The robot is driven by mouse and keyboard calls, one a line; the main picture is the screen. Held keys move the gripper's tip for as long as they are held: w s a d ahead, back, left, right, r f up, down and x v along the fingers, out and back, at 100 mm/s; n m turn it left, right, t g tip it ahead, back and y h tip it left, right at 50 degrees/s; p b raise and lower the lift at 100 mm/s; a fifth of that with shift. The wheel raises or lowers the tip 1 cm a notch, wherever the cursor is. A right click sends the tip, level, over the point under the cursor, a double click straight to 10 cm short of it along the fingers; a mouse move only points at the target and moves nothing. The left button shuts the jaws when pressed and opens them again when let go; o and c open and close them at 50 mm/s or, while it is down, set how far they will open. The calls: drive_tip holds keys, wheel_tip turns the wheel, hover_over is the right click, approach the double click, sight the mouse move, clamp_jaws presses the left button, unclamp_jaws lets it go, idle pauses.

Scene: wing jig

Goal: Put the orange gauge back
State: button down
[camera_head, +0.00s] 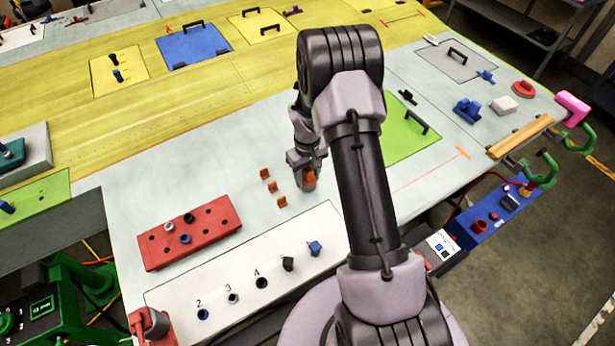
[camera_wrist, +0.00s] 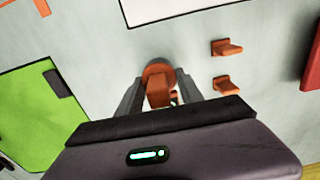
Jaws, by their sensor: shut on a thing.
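My gripper (camera_head: 308,172) is low over the pale grey table surface, right of the small orange blocks. It is shut on an orange-brown round piece (camera_head: 309,181), which looks like the orange gauge. In the wrist view the orange gauge (camera_wrist: 159,82) sits between the two fingers of my gripper (camera_wrist: 160,92). I cannot tell whether its base touches the table. A white board (camera_head: 222,277) marked 2, 3 and 4 lies at the front, with dark and blue pieces on it.
A red block with holes (camera_head: 215,218) holds small pegs at the left. Small orange blocks (camera_head: 272,187) stand left of my gripper; two show in the wrist view (camera_wrist: 227,47). A green plate (camera_head: 400,145) lies to the right. Bare table separates the orange blocks from the red block.

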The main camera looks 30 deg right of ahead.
drive_tip(key=shift+f, duration=0.15)
drive_tip(key=c, duration=0.8)
unclamp_jaws()
drive_tip(key=shift+o, duration=0.2)
drive_tip(key=shift+s, duration=0.1)
wheel_tip(320, 180, up, 12)
drive_tip(key=shift+r, duration=0.1)
drive_tip(key=s+a+r+m+t, duration=0.15)
drive_tip(key=s+a+r, duration=0.3)
drive_tip(key=r, duration=0.45)
drive_tip(key=s+a+r+m+t, duration=0.15)
drive_tip(key=s+a+r, duration=0.35)
drive_tip(key=r, duration=0.5)
drive_tip(key=s+a+r+m+t+y, duration=0.1)
drive_tip(key=s+a, duration=0.3)
drive_tip(key=s, duration=0.3)
drive_tip(key=s+a+r+t+y, duration=0.1)
drive_tip(key=s+a+r+t, duration=0.1)
drive_tip(key=s+a, duration=0.2)
drive_tip(key=s, duration=0.3)
drive_tip(key=shift+a+r+m, duration=0.3)
drive_tip(key=shift+m, duration=0.1)
